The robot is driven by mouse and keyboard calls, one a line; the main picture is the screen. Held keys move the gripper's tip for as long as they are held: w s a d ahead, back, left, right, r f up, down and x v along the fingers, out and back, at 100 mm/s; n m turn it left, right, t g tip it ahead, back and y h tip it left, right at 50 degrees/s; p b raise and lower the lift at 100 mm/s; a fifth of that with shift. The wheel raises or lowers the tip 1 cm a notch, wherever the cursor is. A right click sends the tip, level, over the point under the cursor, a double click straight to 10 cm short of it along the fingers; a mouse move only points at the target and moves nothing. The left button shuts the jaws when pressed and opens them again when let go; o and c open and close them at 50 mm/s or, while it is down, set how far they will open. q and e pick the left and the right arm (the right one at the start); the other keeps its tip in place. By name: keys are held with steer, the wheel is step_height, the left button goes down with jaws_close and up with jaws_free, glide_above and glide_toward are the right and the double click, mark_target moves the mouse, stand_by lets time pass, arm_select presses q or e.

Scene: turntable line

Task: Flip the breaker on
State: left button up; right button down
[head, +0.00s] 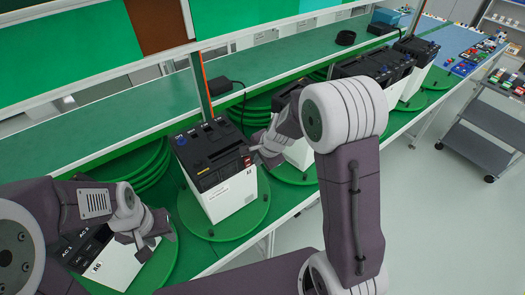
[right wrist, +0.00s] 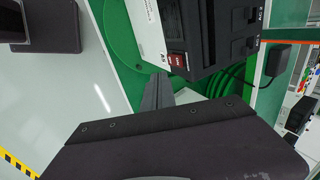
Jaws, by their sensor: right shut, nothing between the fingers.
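The breaker is a small red rocker switch (right wrist: 177,61) on the edge of the black top of a black-and-white unit (right wrist: 147,35). In the head view this unit (head: 232,195) stands upright on a green turntable, and its red switch (head: 247,161) shows at the right edge of the top. My right gripper (head: 258,153) is shut and empty, close beside the switch. In the right wrist view its grey fingertips (right wrist: 158,80) lie just below the switch; contact cannot be told. My left gripper (head: 150,226) is over another unit at the lower left; its jaw opening is unclear.
The other unit (head: 107,264) stands at the lower left beneath my left gripper. More black-topped units (head: 372,66) stand along the line to the right. A black power adapter (head: 219,86) sits on the green shelf behind. A grey cart (head: 482,130) stands far right.

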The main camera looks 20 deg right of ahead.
step_height(320, 180, up, 6)
steer(key=s+d+f+n+b, duration=0.1)
steer(key=s+f+b, duration=0.1)
steer(key=f+b, duration=0.6)
steer(key=s+f+n+b, duration=0.1)
steer(key=s+f+b, duration=0.1)
steer(key=f+b, duration=0.6)
arm_select(q)
step_height(320, 180, down, 21)
steer(key=w+b, duration=0.2)
steer(key=b, duration=0.3)
steer(key=shift+r, duration=0.2)
arm_select(e)
steer(key=s+d+f+n+g+h, duration=0.1)
steer(key=s+d+f+n+g, duration=0.1)
steer(key=s+f+n, duration=0.8)
steer(key=s+n+g, duration=0.1)
steer(key=s, duration=0.2)
steer(key=shift+d+n+g+h, duration=0.3)
steer(key=shift+d+n, duration=0.1)
